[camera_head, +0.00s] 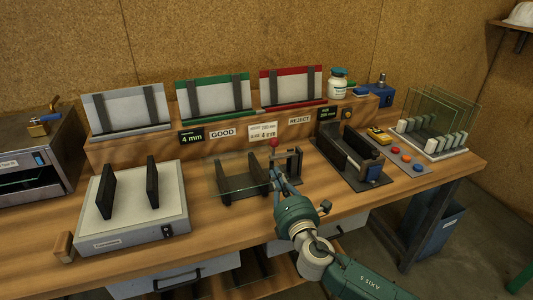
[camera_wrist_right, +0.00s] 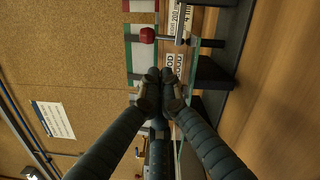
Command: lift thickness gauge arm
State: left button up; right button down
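The thickness gauge stands at the middle of the bench, with a dark upright frame (camera_head: 294,163) and a red ball knob (camera_head: 273,142) on its arm. In the right wrist view the red knob (camera_wrist_right: 147,35) lies beyond my fingertips, beside a thin metal rod (camera_wrist_right: 179,22). My right gripper (camera_head: 276,171) reaches up from the front, just below the knob in the head view. Its fingertips (camera_wrist_right: 160,76) are brought together, with no object visible between them. A clear glass pane (camera_head: 222,176) stands in a dark holder (camera_head: 248,190) left of the gauge. My left gripper is out of view.
A white box with two black uprights (camera_head: 133,212) stands left. A dark fixture (camera_head: 343,158) and a panel with coloured buttons (camera_head: 402,156) stand right, before a glass rack (camera_head: 434,141). Grey, green and red-edged racks (camera_head: 290,86) line the back shelf.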

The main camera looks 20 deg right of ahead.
jog(key=p, duration=0.1)
send_near(269, 158)
jog(key=w+r, duration=0.2)
jog(key=w+a+r, duration=0.1)
jog(key=w+r, duration=0.1)
jog(key=w, duration=0.1)
jog(key=shift+a, duration=0.2)
jog(key=shift+w, duration=0.75)
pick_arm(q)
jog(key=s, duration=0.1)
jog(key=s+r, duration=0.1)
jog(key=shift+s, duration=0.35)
pick_arm(e)
jog(key=shift+r, duration=0.1)
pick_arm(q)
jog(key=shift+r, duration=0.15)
pick_arm(e)
jog(key=shift+d+r+m, duration=0.2)
jog(key=shift+r+m, duration=0.1)
jog(key=shift+m, duration=0.2)
